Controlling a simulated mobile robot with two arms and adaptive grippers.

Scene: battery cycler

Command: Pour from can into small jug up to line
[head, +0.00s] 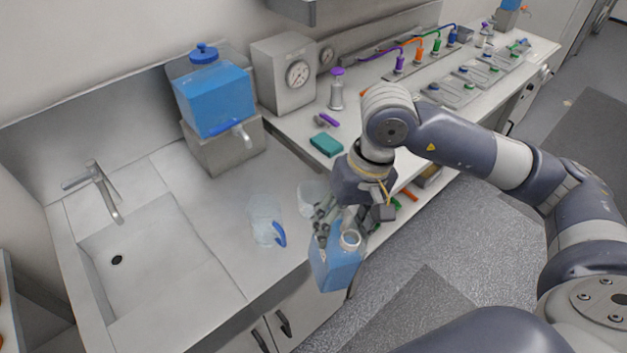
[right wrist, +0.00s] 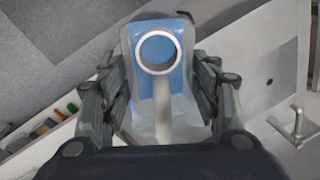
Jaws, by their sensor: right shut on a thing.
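A clear can of blue liquid (head: 334,267) with an open round mouth is held by my right gripper (head: 340,222) in front of the counter's front edge. It looks close to upright. In the right wrist view the can (right wrist: 176,85) sits between both fingers of the right gripper (right wrist: 160,90), its white-rimmed mouth facing the camera. A small clear jug with a blue handle (head: 265,220) stands on the counter left of the can, apart from it. I cannot make out its line or any liquid in it. My left gripper is not in view.
A clear round container (head: 311,196) stands behind the can. A blue tank with a tap (head: 214,99) sits on a grey block at the back. The sink (head: 150,255) is at left.

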